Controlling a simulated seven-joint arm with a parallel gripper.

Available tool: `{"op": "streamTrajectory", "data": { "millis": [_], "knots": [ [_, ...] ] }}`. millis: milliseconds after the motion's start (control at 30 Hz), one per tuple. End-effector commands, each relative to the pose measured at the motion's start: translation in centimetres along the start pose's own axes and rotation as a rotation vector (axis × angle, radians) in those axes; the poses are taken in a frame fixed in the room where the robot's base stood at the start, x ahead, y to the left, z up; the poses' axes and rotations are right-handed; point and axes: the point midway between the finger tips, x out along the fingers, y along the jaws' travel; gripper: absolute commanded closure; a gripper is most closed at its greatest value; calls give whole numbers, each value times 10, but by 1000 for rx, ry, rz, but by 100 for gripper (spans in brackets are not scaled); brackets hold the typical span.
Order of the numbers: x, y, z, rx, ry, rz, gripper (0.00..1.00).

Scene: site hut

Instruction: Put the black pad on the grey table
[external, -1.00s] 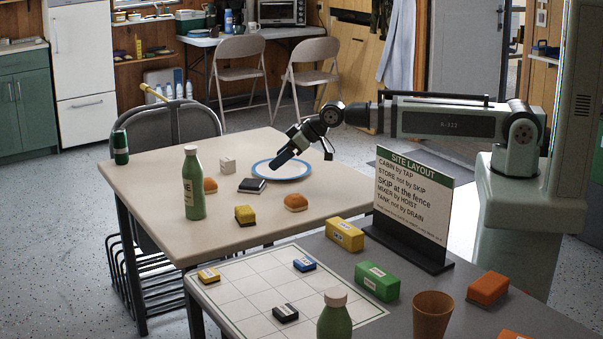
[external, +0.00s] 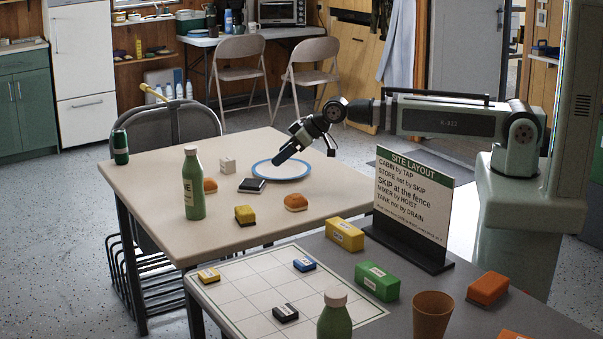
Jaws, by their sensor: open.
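The black pad (external: 252,185) lies flat on the beige table, just left of a blue-rimmed plate. The grey table (external: 460,322) stands in front, at the lower right. My gripper (external: 303,156) is open, its fingers pointing down above the plate, to the right of the pad and apart from it. Nothing shows between the fingers.
The beige table (external: 150,180) also bears the plate (external: 282,178), a green bottle (external: 194,185), buns and a yellow sponge (external: 245,215). A sign (external: 412,205), a gridded sheet (external: 245,293), coloured blocks and a cup (external: 431,315) stand on the grey table.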

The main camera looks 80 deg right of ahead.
Motion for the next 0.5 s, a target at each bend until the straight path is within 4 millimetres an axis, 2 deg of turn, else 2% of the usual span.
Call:
{"op": "streamTrajectory", "data": {
  "millis": [33, 300, 500],
  "knots": [
    [10, 0, -1, 0, -2, 0, 15],
    [56, 0, -1, 0, -1, 0, 15],
    [73, 0, 0, 0, -1, 0, 15]
  ]
}}
